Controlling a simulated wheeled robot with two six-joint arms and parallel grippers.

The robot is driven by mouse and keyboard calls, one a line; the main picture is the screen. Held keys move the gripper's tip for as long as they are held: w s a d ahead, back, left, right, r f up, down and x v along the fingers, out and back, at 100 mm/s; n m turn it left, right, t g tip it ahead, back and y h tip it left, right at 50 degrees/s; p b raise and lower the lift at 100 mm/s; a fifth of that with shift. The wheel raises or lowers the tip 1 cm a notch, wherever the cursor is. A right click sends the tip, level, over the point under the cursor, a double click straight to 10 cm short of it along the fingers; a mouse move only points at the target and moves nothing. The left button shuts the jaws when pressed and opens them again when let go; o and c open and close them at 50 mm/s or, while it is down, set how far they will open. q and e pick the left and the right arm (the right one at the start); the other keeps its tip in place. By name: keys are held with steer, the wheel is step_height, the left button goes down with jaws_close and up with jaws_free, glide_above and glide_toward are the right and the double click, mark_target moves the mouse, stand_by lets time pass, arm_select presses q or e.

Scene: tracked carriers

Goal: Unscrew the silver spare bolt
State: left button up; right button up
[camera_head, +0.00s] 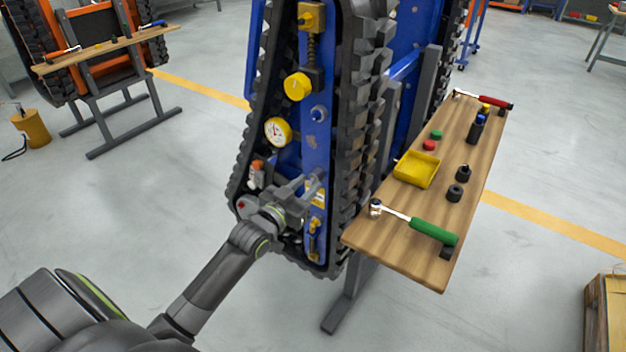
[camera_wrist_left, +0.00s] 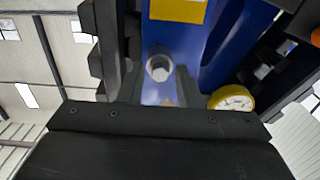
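In the left wrist view a silver round bolt (camera_wrist_left: 160,68) with a pale centre sits on the blue panel. My left gripper (camera_wrist_left: 158,88) is open, with one finger on each side just short of the bolt; whether they touch it I cannot tell. In the head view my left gripper (camera_head: 314,184) is at the lower part of the blue upright, over its yellow label (camera_head: 318,198), and largely hides the bolt there. My right gripper is not in view.
A dial gauge (camera_head: 277,132) and a yellow knob (camera_head: 298,86) stick out above my gripper. Black track (camera_head: 360,120) flanks the panel. A wooden shelf (camera_head: 400,250) at right holds a green-handled ratchet (camera_head: 430,232), sockets and a yellow tray (camera_head: 417,169).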

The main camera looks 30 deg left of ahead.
arm_select(q)
steer(key=shift+c, duration=0.4)
jaws_close()
steer(key=n+p, duration=0.1)
steer(key=n, duration=0.1)
steer(key=n+p, duration=0.1)
steer(key=p, duration=0.1)
steer(key=shift+r+n, duration=0.3)
steer(key=shift+n, duration=0.1)
steer(key=shift+f+n+p, duration=0.1)
steer(key=shift+n+p, duration=0.25)
steer(key=shift+n, duration=1.55)
steer(key=shift+f+n+p, duration=0.2)
steer(key=shift+n+p, duration=0.1)
steer(key=shift+n, duration=0.8)
